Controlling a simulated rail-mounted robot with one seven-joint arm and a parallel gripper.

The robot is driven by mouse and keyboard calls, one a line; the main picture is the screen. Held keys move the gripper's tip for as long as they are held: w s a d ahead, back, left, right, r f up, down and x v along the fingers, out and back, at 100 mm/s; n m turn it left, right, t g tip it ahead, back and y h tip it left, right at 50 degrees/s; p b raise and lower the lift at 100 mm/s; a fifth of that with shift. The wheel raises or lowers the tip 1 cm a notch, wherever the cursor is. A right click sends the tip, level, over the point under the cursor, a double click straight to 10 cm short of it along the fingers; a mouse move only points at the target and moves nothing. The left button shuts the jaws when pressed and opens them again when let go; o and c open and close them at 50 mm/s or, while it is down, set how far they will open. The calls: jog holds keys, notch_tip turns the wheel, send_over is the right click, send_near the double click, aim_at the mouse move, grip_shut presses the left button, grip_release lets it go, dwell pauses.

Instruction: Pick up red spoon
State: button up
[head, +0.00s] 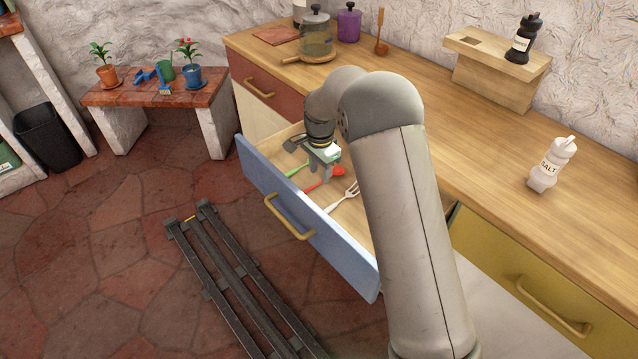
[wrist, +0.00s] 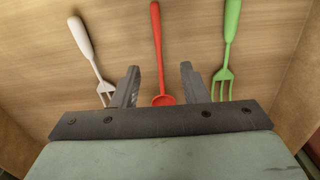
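The red spoon (head: 325,179) lies in the open blue-fronted drawer (head: 313,245), between a white fork and a green fork. In the wrist view the red spoon (wrist: 156,50) lies flat on the drawer's wooden floor, its handle pointing away and its bowl between my fingers. My gripper (head: 320,170) is over the drawer beside the spoon. In the wrist view its two fingers (wrist: 160,85) are apart, one on each side of the spoon, with nothing held. I cannot tell how high the fingertips are above the drawer floor.
The white fork (wrist: 82,42) and the green fork (wrist: 229,45) lie close on either side. Drawer walls surround the cutlery. The wooden counter (head: 480,140) is behind the drawer, with a salt shaker (head: 552,165) on it. A floor rail (head: 240,280) runs in front.

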jog(key=shift+f, duration=1.45)
grip_shut()
jog(key=shift+r, duration=0.1)
